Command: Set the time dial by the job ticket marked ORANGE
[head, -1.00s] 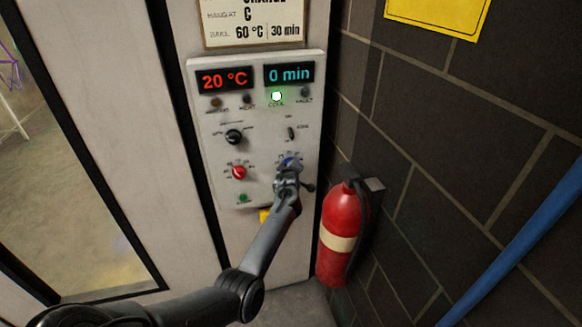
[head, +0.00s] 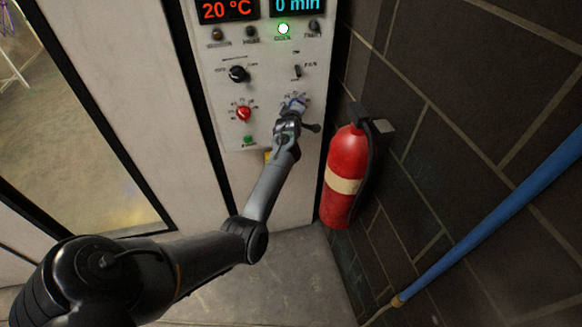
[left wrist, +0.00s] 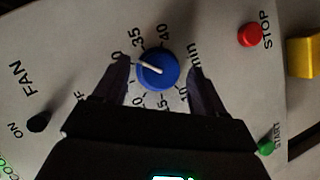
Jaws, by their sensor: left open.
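The time dial is a blue knob (left wrist: 157,70) with a white pointer line, ringed by minute marks. In the left wrist view the pointer is aimed left, near a partly hidden mark below 35. My left gripper (left wrist: 158,75) is open, with one finger on each side of the blue knob; I cannot tell whether they touch it. In the head view the left gripper (head: 290,118) is at the panel (head: 268,85) and mostly covers the knob. The time display (head: 297,6) reads 0 min. The job ticket is out of view now. My right gripper is not in view.
A red knob (head: 243,113), a black knob (head: 238,74) and a fan switch (head: 298,71) are on the panel. The red STOP button (left wrist: 250,35) and green START button (left wrist: 266,148) are near the gripper. A fire extinguisher (head: 345,170) hangs right of the panel.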

